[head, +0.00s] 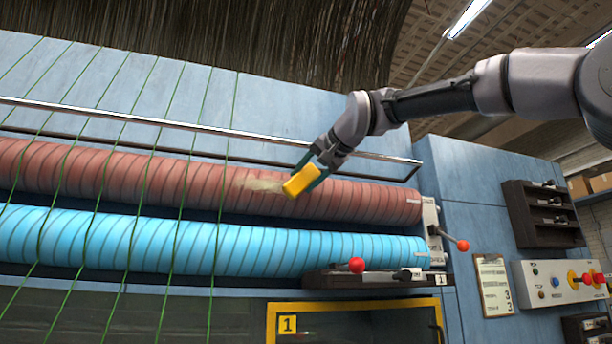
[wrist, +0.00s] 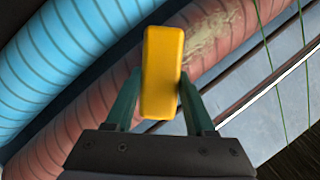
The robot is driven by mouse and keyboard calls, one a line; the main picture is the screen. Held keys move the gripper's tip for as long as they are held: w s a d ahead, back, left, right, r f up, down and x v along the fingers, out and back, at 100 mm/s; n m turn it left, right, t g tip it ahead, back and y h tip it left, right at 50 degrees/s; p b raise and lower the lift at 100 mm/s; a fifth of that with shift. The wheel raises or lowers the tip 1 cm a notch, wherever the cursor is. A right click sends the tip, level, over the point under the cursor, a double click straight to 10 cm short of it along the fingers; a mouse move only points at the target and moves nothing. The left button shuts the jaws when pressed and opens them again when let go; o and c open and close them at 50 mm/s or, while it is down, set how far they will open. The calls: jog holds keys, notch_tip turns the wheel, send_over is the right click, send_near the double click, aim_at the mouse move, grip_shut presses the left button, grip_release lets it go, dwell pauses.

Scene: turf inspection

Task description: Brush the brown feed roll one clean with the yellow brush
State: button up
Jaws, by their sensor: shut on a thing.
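The brown feed roll (head: 350,199) runs across the machine above the blue roll. It bears a pale, tan patch of dirt (head: 258,185) just left of my gripper. In the wrist view the dirt (wrist: 215,38) shows to the upper right of the brush. My gripper (head: 309,172) is shut on the yellow brush (head: 301,182) and holds it in front of the brown roll. The brush (wrist: 162,72) also shows between the two green fingers in the wrist view. Its underside is hidden, and I cannot tell if it touches the roll.
A blue roll (head: 330,255) lies just below. A metal bar (head: 230,133) runs above the brown roll, and green strands (head: 180,200) cross both rolls at the left. Red-knobbed levers (head: 357,265) stand at the right. A control box (head: 560,284) is far right.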

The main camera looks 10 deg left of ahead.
jog(key=shift+w+a, duration=0.45)
jog(key=shift+w, duration=0.25)
jog(key=shift+s+a, duration=0.5)
jog(key=shift+a, duration=0.2)
jog(key=shift+s+a, duration=0.45)
jog(key=shift+a, duration=0.2)
jog(key=shift+s+a, duration=0.35)
jog(key=shift+a, duration=0.3)
jog(key=shift+s+a, duration=0.3)
jog(key=shift+a, duration=0.35)
jog(key=shift+s+a, duration=0.9)
jog(key=shift+a, duration=0.5)
jog(key=shift+s+a, duration=0.85)
jog(key=shift+a, duration=0.55)
jog(key=shift+s+a, duration=0.9)
jog(key=shift+a, duration=0.5)
jog(key=shift+w+d, duration=1.45)
jog(key=shift+d, duration=0.85)
jog(key=shift+w+d, duration=1.4)
jog(key=shift+d, duration=0.9)
jog(key=shift+w+d, duration=1.45)
jog(key=shift+d, duration=0.85)
jog(key=shift+s, duration=0.15)
jog(key=shift+s+d, duration=0.5)
jog(key=shift+s, duration=0.3)
jog(key=shift+s+d, duration=0.55)
jog(key=shift+s, duration=0.3)
jog(key=shift+s+d, duration=0.5)
jog(key=shift+s, duration=0.3)
